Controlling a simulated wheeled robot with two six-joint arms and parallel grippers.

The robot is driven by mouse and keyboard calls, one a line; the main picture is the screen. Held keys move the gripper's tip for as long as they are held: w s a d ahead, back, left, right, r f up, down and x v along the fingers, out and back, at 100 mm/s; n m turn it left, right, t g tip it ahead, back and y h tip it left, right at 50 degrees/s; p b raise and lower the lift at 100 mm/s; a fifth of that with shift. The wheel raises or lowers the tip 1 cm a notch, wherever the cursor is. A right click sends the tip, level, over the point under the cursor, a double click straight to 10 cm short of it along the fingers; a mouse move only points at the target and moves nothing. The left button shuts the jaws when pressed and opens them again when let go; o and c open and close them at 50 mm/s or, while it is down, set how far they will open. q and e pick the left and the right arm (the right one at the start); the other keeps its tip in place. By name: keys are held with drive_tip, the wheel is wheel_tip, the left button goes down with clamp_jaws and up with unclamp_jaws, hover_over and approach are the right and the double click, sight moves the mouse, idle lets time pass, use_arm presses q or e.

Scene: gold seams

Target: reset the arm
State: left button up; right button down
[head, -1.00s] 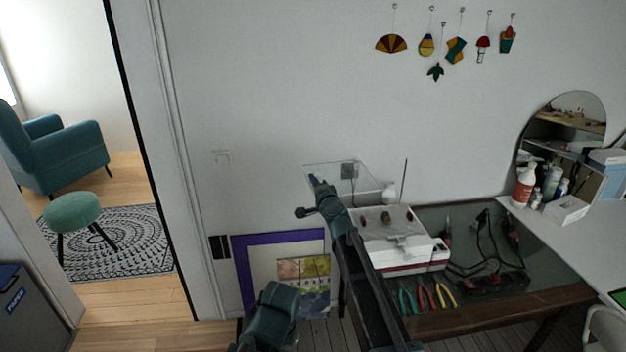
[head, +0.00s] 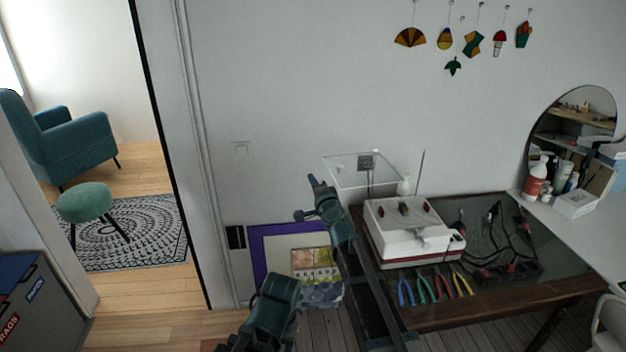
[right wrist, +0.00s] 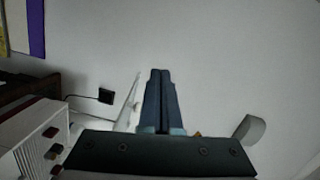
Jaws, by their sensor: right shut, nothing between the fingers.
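My right gripper (head: 313,181) is at the end of the dark arm that rises from the bottom of the head view. It points up and away, in front of the wall and just left of the clear sheet over the bench. In the right wrist view its two blue fingers (right wrist: 160,75) lie together with nothing between them. The gripper touches nothing that I can see. Another dark part of my own arms shows at the bottom of the head view. My left gripper does not show.
A bench (head: 440,320) at right holds a white and red machine (head: 400,245), several pliers (head: 437,288) and cables. A purple-bordered picture (head: 258,262) is behind my arms. Stained-glass pieces (head: 473,43) hang above. A doorway at left shows a green stool (head: 84,202) and armchair (head: 80,140).

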drive_tip(key=s+f+n+g+y, duration=0.2)
drive_tip(key=s+f+n+g, duration=0.65)
drive_tip(key=s+f, duration=0.45)
drive_tip(key=s+d+f+n+g+h, duration=0.2)
drive_tip(key=s+d+f+g+h, duration=0.3)
drive_tip(key=s, duration=0.6)
drive_tip(key=s+d+f+n+g+h, duration=0.1)
drive_tip(key=s+d+f+n+g, duration=0.2)
drive_tip(key=s+d, duration=0.7)
drive_tip(key=s+a+n, duration=0.1)
drive_tip(key=s+a, duration=0.3)
drive_tip(key=a, duration=0.2)
drive_tip(key=s+a+n+h, duration=0.1)
drive_tip(key=s+a+n, duration=0.1)
drive_tip(key=a, duration=0.5)
drive_tip(key=shift+s+a+g, duration=0.15)
drive_tip(key=shift+s+g, duration=0.2)
drive_tip(key=shift+s, duration=0.55)
drive_tip(key=shift+n, duration=0.25)
